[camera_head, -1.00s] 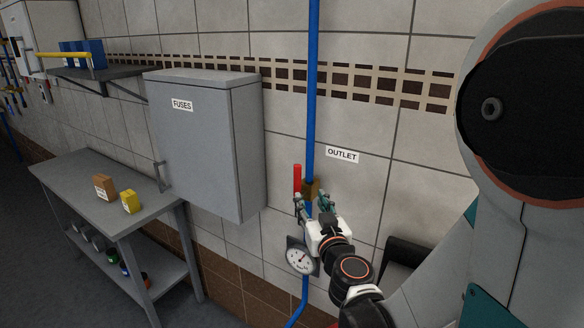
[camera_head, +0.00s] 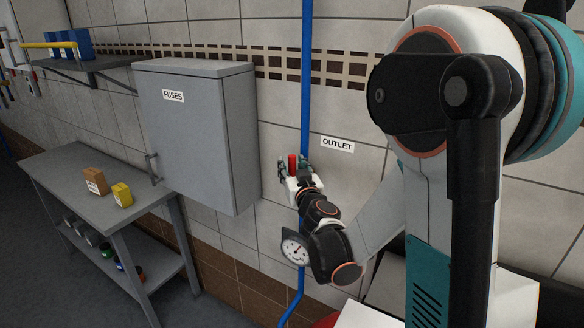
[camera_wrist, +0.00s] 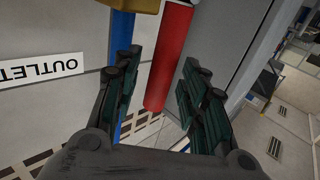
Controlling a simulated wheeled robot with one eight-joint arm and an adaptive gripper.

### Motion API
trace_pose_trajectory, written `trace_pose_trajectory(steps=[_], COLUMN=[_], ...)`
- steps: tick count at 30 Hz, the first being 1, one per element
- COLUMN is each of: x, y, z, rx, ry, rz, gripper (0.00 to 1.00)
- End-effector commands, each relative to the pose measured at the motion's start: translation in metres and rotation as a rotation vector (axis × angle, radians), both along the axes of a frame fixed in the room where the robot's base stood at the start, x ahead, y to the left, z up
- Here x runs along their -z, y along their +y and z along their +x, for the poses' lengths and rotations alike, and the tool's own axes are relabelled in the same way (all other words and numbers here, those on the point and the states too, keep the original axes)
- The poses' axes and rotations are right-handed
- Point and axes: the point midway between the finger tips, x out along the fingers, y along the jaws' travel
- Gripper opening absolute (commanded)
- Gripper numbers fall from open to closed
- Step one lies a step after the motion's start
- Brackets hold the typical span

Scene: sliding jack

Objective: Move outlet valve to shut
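The outlet valve has a red handle (camera_head: 292,163) that stands upright beside the blue pipe (camera_head: 306,80), under the OUTLET label (camera_head: 337,144). In the wrist view, which is upside down, the red handle (camera_wrist: 168,60) runs roughly along the pipe (camera_wrist: 121,30) from near the brass valve body (camera_wrist: 135,4). My gripper (camera_head: 294,169) is at the handle. Its fingers are apart, one on each side of the red handle, with gaps visible in the wrist view (camera_wrist: 160,64). The valve body is hidden behind my gripper in the head view.
A pressure gauge (camera_head: 295,250) sits below my gripper, partly behind my arm. The grey FUSES box (camera_head: 190,140) juts from the wall close on the left. A grey table (camera_head: 75,185) with small boxes stands farther left.

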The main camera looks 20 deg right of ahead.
Motion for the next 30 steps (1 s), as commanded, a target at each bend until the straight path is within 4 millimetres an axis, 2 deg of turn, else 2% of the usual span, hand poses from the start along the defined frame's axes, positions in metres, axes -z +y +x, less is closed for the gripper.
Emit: trace_pose_trajectory(steps=[4, 12, 17, 18, 25, 30], x=[0.0, 0.0, 0.0, 0.0, 0.001, 0.004], y=[-0.001, -0.002, -0.002, -0.002, -0.004, -0.019], z=[0.007, 0.008, 0.008, 0.008, 0.008, 0.006], rx=[0.0, 0.0, 0.0, 0.0, 0.001, 0.001], ry=[0.0, 0.0, 0.0, 0.0, -0.002, -0.021], rz=[0.0, 0.0, 0.0, 0.0, 0.003, 0.022], gripper=[0.39, 0.39, 0.03, 0.0, 0.0, 0.0])
